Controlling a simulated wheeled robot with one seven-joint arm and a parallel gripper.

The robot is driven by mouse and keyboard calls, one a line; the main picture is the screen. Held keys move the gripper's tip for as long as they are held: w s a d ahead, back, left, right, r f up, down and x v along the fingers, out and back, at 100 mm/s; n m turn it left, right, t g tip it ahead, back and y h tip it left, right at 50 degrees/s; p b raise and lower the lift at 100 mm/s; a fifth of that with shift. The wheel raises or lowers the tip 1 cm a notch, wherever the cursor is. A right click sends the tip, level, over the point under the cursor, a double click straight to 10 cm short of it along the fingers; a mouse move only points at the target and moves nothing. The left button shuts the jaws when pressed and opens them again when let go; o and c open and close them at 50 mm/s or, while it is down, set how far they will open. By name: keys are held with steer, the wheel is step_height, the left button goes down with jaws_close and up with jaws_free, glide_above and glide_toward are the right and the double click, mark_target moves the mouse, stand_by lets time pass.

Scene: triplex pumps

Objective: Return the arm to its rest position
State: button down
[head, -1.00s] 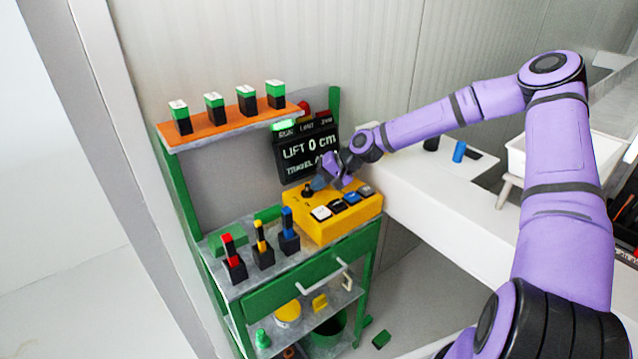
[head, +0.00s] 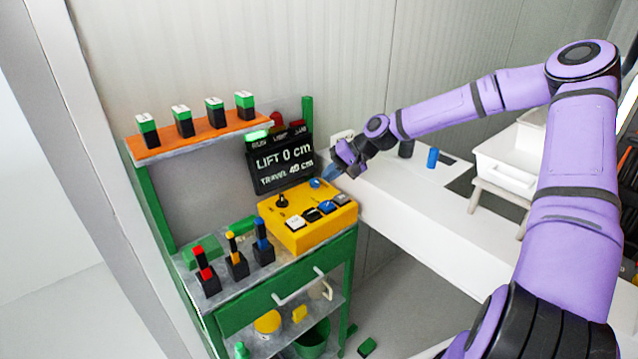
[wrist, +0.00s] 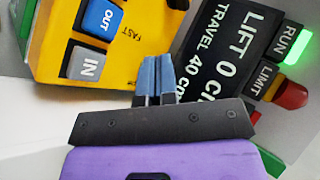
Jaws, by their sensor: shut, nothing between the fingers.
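My purple arm reaches in from the right of the head view. The black display (head: 283,163) reads LIFT 0 cm and TRAVEL 40 cm.
An orange shelf (head: 200,139) above the bench holds several green-and-black blocks.

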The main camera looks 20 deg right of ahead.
steer(key=shift+s+d+r, duration=0.1)
steer(key=shift+d+r, duration=0.2)
